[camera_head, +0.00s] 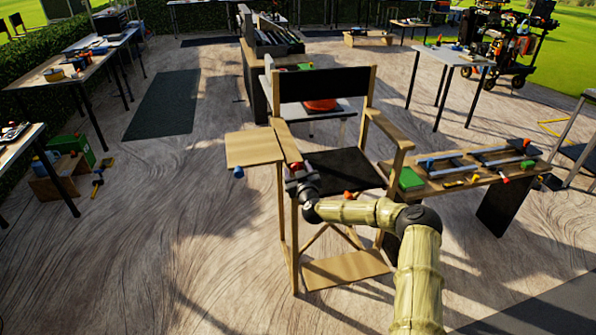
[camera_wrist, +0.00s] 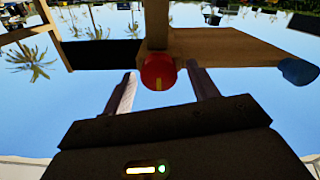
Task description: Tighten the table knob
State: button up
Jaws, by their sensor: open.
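A tall wooden folding chair (camera_head: 340,275) with a black seat and back stands ahead, with a small wooden side table (camera_head: 252,149) at its left armrest. In the wrist view a round red knob (camera_wrist: 158,71) with a yellow mark sits on the wood, between the fingertips of my gripper (camera_wrist: 161,75). The fingers are open, one on each side, with gaps visible. A blue knob (camera_wrist: 298,70) shows at the right; it also hangs under the side table in the head view (camera_head: 238,172). Which knob is the table knob is unclear. My gripper (camera_head: 296,172) is at the chair's left armrest.
An orange-red knob (camera_head: 348,195) is at the chair's seat edge. A low wooden bench (camera_head: 470,178) with tools stands close on the right. A green box (camera_head: 410,179) is beside the chair. The floor left of the chair is mostly clear.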

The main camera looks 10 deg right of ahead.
jog(key=c, duration=1)
jog(key=shift+f+m+b, duration=0.15)
jog(key=shift+m+b, duration=0.25)
jog(key=shift+b, duration=0.65)
jog(key=shift+m+b, duration=0.8)
jog(key=shift+b, duration=0.4)
jog(key=shift+d+f+m+b, duration=0.1)
jog(key=shift+d+m+b, duration=0.05)
jog(key=shift+m+b, duration=4.05)
jog(key=shift+d+f+m+b, duration=0.15)
jog(key=shift+m+b, duration=2.7)
jog(key=shift+m, duration=2.65)
